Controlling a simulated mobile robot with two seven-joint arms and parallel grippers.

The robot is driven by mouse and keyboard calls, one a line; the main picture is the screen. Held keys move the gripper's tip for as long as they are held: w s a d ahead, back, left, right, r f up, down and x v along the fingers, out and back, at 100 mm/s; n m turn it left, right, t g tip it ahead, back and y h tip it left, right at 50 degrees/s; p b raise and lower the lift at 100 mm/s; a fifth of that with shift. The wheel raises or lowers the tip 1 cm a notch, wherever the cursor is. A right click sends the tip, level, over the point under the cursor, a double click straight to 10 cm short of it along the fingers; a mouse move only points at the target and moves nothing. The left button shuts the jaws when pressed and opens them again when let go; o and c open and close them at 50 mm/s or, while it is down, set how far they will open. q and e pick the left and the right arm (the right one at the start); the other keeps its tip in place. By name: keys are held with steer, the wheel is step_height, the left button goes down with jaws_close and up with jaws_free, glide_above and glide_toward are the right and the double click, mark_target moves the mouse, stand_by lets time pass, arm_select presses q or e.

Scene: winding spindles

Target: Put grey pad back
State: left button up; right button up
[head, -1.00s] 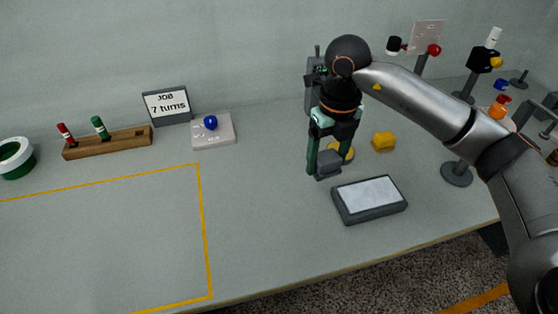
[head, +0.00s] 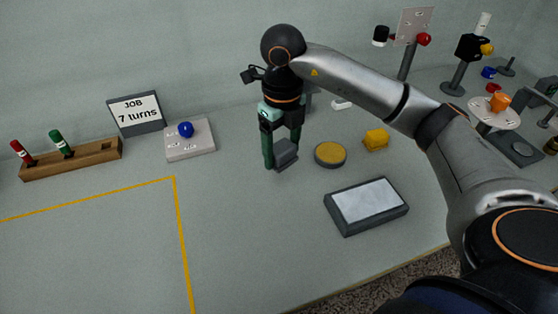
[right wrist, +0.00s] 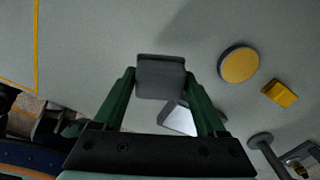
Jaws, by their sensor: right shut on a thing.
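The grey pad (head: 286,154) is a small dark grey block. My right gripper (head: 281,158) is shut on it, with its green fingers on either side. In the right wrist view the pad (right wrist: 161,78) sits between the fingertips, its near face showing. In the head view the pad appears above the table, left of a round yellow-topped disc (head: 330,154); its exact height is hard to tell. My left gripper is out of view.
A grey-framed tray with a pale panel (head: 368,203) lies at front right; a yellow block (head: 376,139) is behind it. A plate with a blue knob (head: 190,141), a job sign (head: 135,112) reading 7 turns and a wooden rack (head: 72,160) stand left. The yellow-outlined area is clear.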

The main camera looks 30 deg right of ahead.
steer(key=w+d+f, duration=0.1)
steer(key=f, duration=0.1)
steer(key=w+d+f, duration=0.1)
steer(key=w+f, duration=0.2)
steer(key=f, duration=0.1)
steer(key=shift+w+d, duration=0.35)
steer(key=shift+d, duration=0.05)
steer(key=shift+w+f, duration=0.1)
steer(key=shift+f, duration=1.55)
steer(key=shift+f, duration=0.15)
steer(key=o, duration=1.2)
steer(key=shift+o, duration=0.2)
step_height(320, 180, up, 12)
steer(key=shift+r, duration=0.2)
